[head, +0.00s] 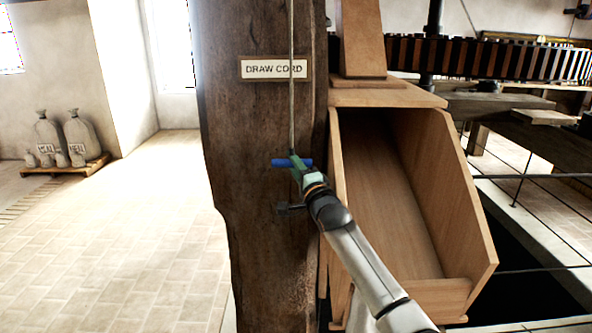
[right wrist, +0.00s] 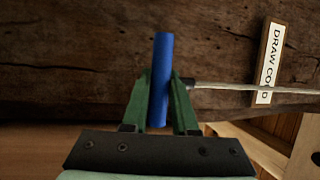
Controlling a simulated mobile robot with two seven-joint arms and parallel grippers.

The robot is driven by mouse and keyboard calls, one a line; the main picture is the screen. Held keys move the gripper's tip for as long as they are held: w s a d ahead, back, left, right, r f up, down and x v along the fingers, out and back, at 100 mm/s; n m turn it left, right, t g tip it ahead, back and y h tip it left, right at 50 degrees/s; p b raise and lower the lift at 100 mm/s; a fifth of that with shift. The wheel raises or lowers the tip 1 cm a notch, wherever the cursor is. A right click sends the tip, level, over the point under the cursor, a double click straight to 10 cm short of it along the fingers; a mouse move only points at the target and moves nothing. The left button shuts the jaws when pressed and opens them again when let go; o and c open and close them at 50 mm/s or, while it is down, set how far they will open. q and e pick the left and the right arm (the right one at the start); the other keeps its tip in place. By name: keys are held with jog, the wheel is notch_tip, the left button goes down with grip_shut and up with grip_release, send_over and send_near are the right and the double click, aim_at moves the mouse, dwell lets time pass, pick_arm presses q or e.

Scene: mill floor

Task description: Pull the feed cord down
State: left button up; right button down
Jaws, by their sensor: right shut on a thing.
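The feed cord (head: 291,100) is a thin pale line that hangs down the front of a dark wooden post, past a "DRAW CORD" sign (head: 274,68). A blue handle (head: 279,162) is at its lower end. My right gripper (head: 296,165) is at the handle, in front of the post. In the right wrist view the green fingers are shut on the blue handle (right wrist: 161,80), one on each side, and the cord (right wrist: 235,87) runs from it to the right, past the sign (right wrist: 270,60). The fingers hide part of the handle. My left gripper is not in view.
The wooden post (head: 235,130) stands right behind the handle. A dark bracket (head: 290,207) sticks out below it. A wooden chute (head: 465,240) stands close on the right, with gearing (head: 490,62) behind. Sacks (head: 80,138) stand far left; the floor there is clear.

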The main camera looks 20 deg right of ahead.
dwell(0.3)
jog(key=c, duration=0.7)
grip_release()
jog(key=shift+s, duration=0.1)
jog(key=v, duration=1.2)
jog(key=shift+s+f+b, duration=0.15)
jog(key=shift+b, duration=0.2)
